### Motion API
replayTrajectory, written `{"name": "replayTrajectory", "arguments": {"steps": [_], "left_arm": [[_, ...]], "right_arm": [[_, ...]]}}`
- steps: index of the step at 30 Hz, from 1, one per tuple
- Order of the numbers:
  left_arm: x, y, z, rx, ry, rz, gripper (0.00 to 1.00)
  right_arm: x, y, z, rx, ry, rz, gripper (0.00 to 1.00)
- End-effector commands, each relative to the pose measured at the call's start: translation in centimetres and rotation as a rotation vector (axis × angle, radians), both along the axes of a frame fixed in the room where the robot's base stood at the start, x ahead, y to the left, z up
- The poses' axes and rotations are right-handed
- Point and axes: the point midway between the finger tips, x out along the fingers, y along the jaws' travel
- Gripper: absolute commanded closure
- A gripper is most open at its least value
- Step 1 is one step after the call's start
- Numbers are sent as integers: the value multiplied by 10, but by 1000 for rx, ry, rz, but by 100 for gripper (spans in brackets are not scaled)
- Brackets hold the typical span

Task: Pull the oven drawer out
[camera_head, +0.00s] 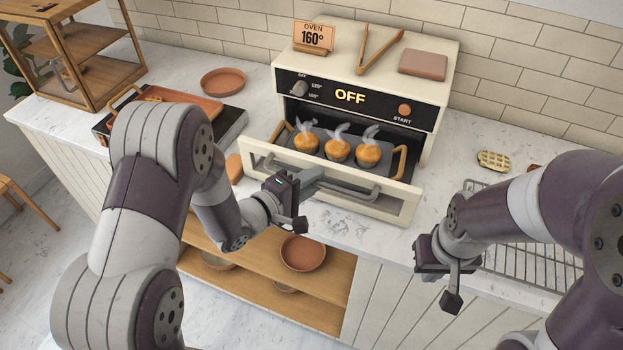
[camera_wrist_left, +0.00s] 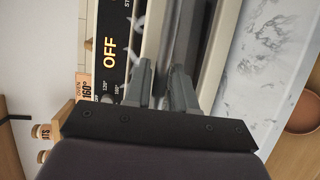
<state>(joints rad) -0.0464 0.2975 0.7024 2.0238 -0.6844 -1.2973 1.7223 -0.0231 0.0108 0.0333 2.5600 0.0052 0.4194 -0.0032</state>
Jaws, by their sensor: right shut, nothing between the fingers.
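The oven (camera_head: 437,70) stands on the counter with its display reading OFF. Its cream drawer (camera_head: 395,207) is out at the front, holding a dark tray with muffins (camera_head: 338,149) that steam. The grey drawer handle (camera_head: 350,193) runs along the drawer front. My left gripper (camera_head: 312,180) is at the left part of this handle. In the left wrist view its two fingers (camera_wrist_left: 164,80) lie close on either side of the bar; the exact contact is partly hidden. My right gripper (camera_head: 450,285) is shut and empty, in front of the counter at the right.
A cooling rack (camera_head: 535,262) lies at the right, partly behind my right arm, with a waffle (camera_head: 494,161) behind it. Tongs (camera_head: 378,48) and an oven sign (camera_head: 313,37) are on the oven top. A terracotta plate (camera_head: 222,81) is left of the oven. Shelves with bowls are below.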

Motion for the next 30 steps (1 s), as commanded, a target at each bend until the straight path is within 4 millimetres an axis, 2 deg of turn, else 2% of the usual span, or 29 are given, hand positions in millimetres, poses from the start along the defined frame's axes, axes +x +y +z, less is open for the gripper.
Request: {"name": "replayTrajectory", "arguments": {"steps": [11, 17, 24, 30], "left_arm": [[-5, 6, 1, 0, 1, 2, 75], [-33, 31, 7, -1, 1, 5, 75], [-76, 68, 19, -1, 0, 7, 75], [-93, 82, 23, 0, 1, 2, 75]], "right_arm": [[0, 0, -1, 0, 0, 0, 100], [0, 0, -5, 0, 0, 0, 100], [0, 0, -6, 0, 0, 0, 100], [0, 0, -6, 0, 0, 0, 100]]}}
